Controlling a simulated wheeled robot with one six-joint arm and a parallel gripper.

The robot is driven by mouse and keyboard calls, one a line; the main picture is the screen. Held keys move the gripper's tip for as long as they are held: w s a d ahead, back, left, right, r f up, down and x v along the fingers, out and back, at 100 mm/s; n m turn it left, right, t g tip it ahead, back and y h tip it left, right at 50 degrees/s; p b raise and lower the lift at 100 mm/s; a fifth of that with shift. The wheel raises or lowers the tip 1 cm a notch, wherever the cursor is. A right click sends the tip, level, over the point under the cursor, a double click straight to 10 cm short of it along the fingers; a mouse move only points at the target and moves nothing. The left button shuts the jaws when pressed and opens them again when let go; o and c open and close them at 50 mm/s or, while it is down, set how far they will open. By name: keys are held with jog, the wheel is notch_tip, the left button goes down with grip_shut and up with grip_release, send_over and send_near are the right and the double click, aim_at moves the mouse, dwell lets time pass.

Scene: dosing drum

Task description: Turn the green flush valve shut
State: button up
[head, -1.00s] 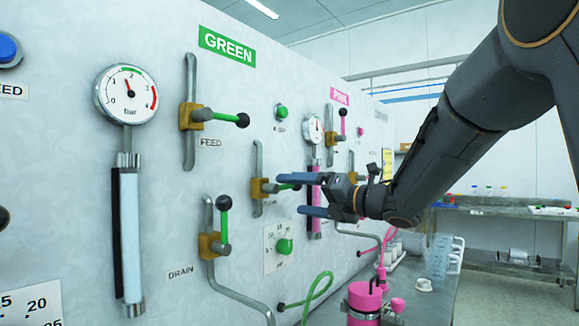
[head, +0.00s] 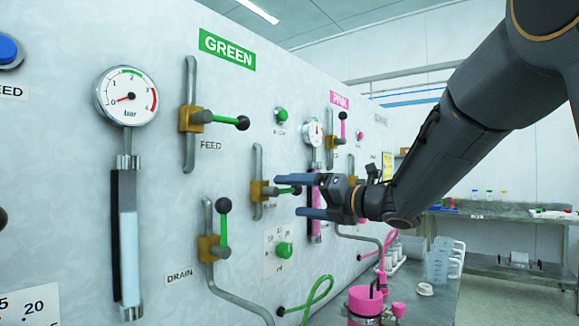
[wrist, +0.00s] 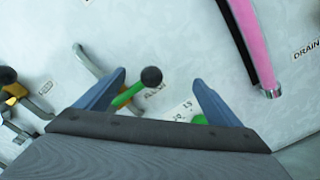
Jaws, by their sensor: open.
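The green flush valve (head: 259,191) is the middle brass valve below the GREEN sign, on a grey pipe. Its green lever points right, with its black knob partly hidden by my gripper in the head view. In the wrist view the green lever (wrist: 129,94) and its black knob (wrist: 151,76) show between my fingers. My gripper (head: 291,195) is open, its two blue-grey fingers apart near the lever. The fingers (wrist: 158,80) do not visibly close on it. Whether either finger touches the lever, I cannot tell.
The feed valve (head: 190,118) above has its green lever pointing right. The drain valve (head: 209,248) below has its lever up. The pressure gauge (head: 126,96) reads near 0. A green knob (head: 284,250) sits below my gripper. Pink fittings stand behind; a pink vessel (head: 365,302) stands right.

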jog(key=v, duration=0.9)
jog(key=shift+b, duration=0.3)
dwell(0.4)
